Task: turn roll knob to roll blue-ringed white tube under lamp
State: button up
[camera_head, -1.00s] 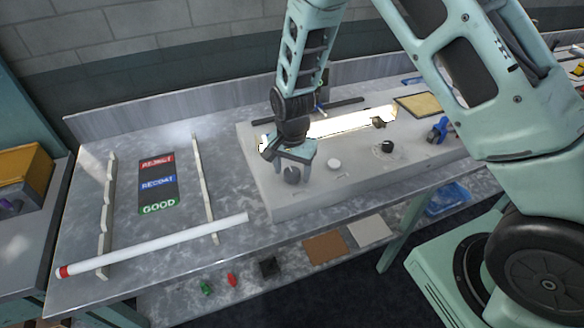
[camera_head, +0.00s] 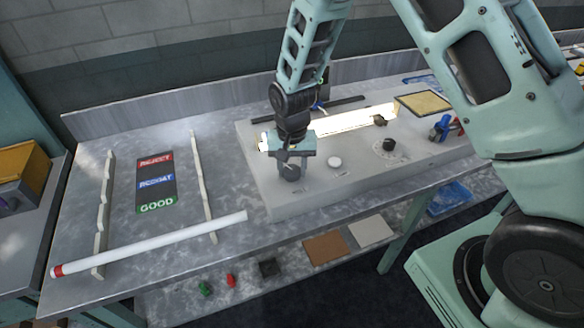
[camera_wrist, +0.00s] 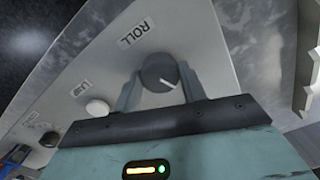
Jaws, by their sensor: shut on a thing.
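The dark roll knob (camera_head: 291,173) sits on the front left of the pale grey console (camera_head: 345,178). My gripper (camera_wrist: 160,88) is shut on the knob, one finger on each side of it. The knob (camera_wrist: 159,70) has a white pointer line, and a ROLL label (camera_wrist: 137,34) is printed beside it. The lamp (camera_head: 355,118) glows as a bright strip along the back of the console. I cannot make out the blue-ringed white tube; the glare and my arm cover part of that area.
A white lamp button (camera_head: 334,162) and another dark knob (camera_head: 388,145) are right of my gripper. A red-ringed white tube (camera_head: 150,243) lies across notched rails at left. A REJECT, RECOAT, GOOD board (camera_head: 156,183) lies between the rails.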

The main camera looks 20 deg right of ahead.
aim_at(292, 170)
jog(key=o, duration=1)
notch_tip(292, 170, up, 18)
jog(key=b, duration=0.3)
jog(key=shift+f+b, duration=0.25)
jog(key=shift+b, duration=0.05)
jog(key=s+a+n, duration=0.2)
jog(key=s+n, duration=0.2)
jog(key=s, duration=0.5)
jog(key=s+a+f+n, duration=0.1)
jog(key=s+n, duration=0.3)
jog(key=s, duration=0.5)
jog(key=s+a+f+n+b, duration=0.1)
jog(key=s+a+n, duration=0.2)
jog(key=s, duration=0.6)
jog(key=shift+a+f+n+y, duration=0.2)
jog(key=shift+n+y, duration=0.1)
jog(key=shift+n, duration=0.2)
